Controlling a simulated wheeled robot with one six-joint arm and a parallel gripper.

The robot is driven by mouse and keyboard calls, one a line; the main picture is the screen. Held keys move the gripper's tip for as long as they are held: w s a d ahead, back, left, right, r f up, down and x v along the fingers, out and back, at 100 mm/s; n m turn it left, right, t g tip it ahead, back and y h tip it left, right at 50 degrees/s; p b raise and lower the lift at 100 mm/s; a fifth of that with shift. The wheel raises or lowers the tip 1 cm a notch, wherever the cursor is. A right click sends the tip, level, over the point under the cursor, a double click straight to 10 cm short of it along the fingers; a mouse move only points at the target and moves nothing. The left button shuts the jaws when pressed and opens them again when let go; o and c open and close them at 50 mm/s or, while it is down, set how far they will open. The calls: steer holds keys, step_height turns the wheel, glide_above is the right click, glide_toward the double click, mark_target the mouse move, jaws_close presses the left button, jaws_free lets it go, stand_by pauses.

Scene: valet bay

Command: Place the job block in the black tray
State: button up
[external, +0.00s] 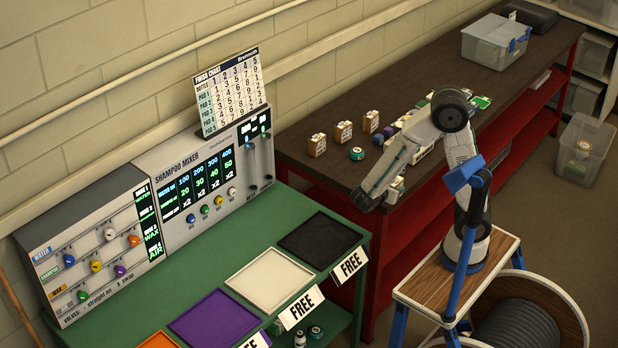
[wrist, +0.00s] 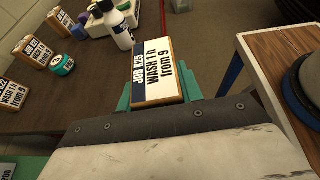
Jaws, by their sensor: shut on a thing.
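The job block (wrist: 155,70), a wooden block with a white face reading "JOB #25 WASH 1 h from 9", is between the green fingers of my gripper (wrist: 158,88) in the wrist view. My gripper is shut on it. In the external view my gripper (external: 388,194) is at the front edge of the dark bench, and the block is mostly hidden by the arm there. The black tray (external: 320,240) lies flat and empty at the back right of the green table, to the lower left of my gripper.
White (external: 268,281) and purple (external: 208,320) trays lie beside the black one, with "FREE" signs (external: 350,264) along the front edge. The shampoo mixer (external: 205,180) stands behind. Other job blocks (external: 317,145), a teal jar (external: 357,154) and a white bottle (wrist: 118,28) stand on the dark bench.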

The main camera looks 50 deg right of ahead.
steer(key=s+a+f+n+t+y, duration=0.2)
steer(key=a+f+n+t, duration=0.2)
steer(key=a, duration=0.4)
steer(key=s+a+f+n+t+y, duration=0.1)
steer(key=a+f+n+t+y, duration=0.1)
steer(key=a+f+n+t, duration=0.45)
steer(key=w+a, duration=0.2)
steer(key=w, duration=0.3)
steer(key=w+a+m+g, duration=0.1)
steer(key=w+a, duration=0.1)
steer(key=w, duration=0.3)
steer(key=w+a+m, duration=0.1)
steer(key=w+a, duration=0.1)
steer(key=w, duration=0.3)
steer(key=shift+w+a+r+g, duration=0.15)
steer(key=shift+w+r+g, duration=0.05)
steer(key=shift+r+g, duration=0.15)
steer(key=shift+w+f, duration=0.1)
steer(key=shift+f, duration=1.65)
steer(key=shift+f, duration=0.1)
steer(key=o, duration=1)
steer(key=shift+o, duration=0.2)
